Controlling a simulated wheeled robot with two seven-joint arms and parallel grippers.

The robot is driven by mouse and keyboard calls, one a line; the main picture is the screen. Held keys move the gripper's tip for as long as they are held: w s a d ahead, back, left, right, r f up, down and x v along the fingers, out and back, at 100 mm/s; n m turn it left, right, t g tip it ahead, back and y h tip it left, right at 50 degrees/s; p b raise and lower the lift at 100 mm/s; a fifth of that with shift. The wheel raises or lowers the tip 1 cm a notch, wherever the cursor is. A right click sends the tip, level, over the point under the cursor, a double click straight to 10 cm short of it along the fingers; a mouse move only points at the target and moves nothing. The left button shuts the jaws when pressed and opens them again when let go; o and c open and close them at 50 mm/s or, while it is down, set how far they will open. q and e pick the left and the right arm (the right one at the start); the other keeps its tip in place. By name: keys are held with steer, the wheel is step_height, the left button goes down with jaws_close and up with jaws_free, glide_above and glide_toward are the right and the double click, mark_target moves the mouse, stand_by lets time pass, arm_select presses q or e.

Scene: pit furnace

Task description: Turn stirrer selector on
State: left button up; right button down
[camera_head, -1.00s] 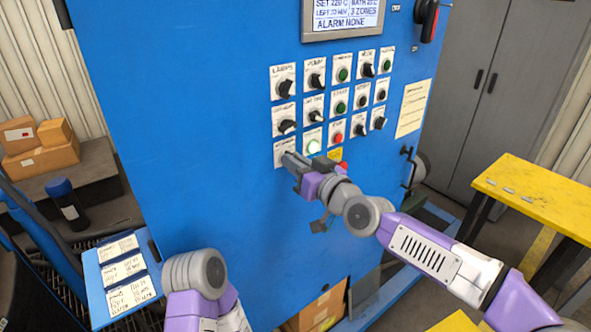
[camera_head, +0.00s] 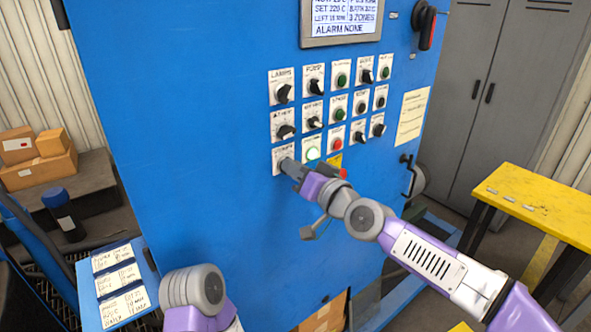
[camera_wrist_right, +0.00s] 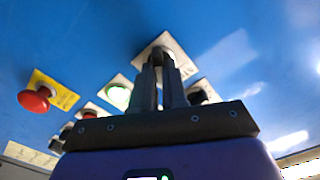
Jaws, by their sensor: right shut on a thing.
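The stirrer selector's white label plate (camera_head: 281,156) is at the bottom left of the button grid on the blue cabinet in the head view. My right gripper (camera_head: 287,165) is at this plate, its jaws shut on the selector knob. In the right wrist view the two dark fingers (camera_wrist_right: 160,72) reach up to the white plate (camera_wrist_right: 176,52) and close around the knob, which they mostly hide. The knob's angle cannot be read. My left gripper is out of frame; only part of my left arm shows at the bottom of the head view.
A lit green button (camera_head: 312,152) sits just right of the selector. A red emergency button (camera_wrist_right: 34,99) on a yellow plate is close by in the wrist view. Other selectors (camera_head: 285,131) are above. A yellow table (camera_head: 540,205) stands to the right.

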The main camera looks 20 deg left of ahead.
steer(key=c, duration=1.2)
jaws_free()
steer(key=shift+o, duration=0.2)
steer(key=shift+d, duration=0.15)
steer(key=b+v, duration=0.2)
steer(key=v, duration=0.5)
steer(key=shift+s, duration=0.2)
steer(key=shift+d, duration=0.1)
